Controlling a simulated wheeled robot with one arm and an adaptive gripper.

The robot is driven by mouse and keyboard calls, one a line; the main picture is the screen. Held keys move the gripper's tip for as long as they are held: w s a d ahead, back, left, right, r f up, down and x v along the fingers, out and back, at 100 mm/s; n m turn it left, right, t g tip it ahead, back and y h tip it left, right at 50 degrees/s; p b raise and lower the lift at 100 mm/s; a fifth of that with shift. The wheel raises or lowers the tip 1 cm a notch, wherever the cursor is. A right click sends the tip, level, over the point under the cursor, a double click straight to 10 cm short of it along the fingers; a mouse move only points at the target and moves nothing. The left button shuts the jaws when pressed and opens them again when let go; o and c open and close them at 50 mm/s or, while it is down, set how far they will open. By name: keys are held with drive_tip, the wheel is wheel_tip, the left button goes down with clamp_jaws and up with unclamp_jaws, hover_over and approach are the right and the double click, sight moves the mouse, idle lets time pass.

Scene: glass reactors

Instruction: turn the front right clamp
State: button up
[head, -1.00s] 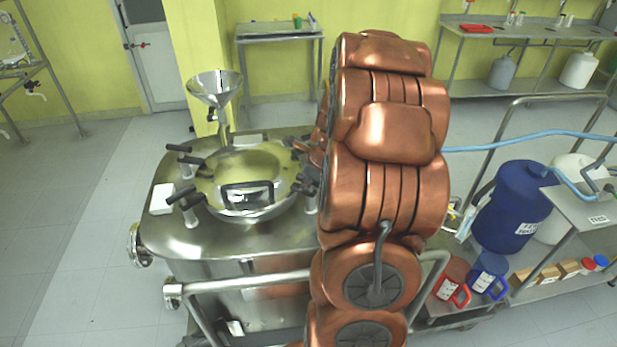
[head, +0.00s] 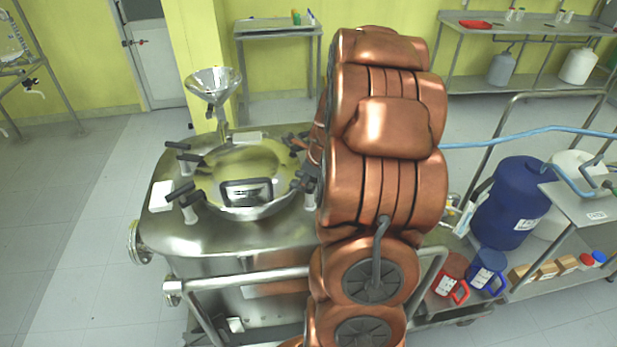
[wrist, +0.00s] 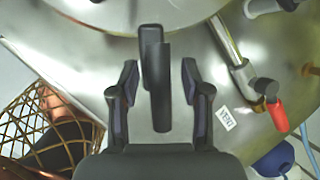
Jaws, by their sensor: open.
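The front right clamp shows black handles (head: 303,180) at the right front of the round lid (head: 238,168) of the steel vessel, partly beside my copper arm. In the wrist view, the clamp's black handle (wrist: 160,92) lies between the two fingers of my gripper (wrist: 159,75). The fingers are open, one on each side, with gaps to the handle. A second black bar (wrist: 151,40) overlaps the handle's far end. My gripper is hidden behind my arm in the head view.
Other black-handled clamps (head: 182,192) sit around the lid. A steel funnel (head: 214,85) stands behind it. In the wrist view, a pipe with a red-tipped valve (wrist: 276,112) lies right of my gripper and a wire basket (wrist: 30,125) lies left. A blue drum (head: 512,203) stands right.

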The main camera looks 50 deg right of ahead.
drive_tip(key=v, duration=1.2)
drive_tip(key=shift+a, duration=0.1)
idle(0.4)
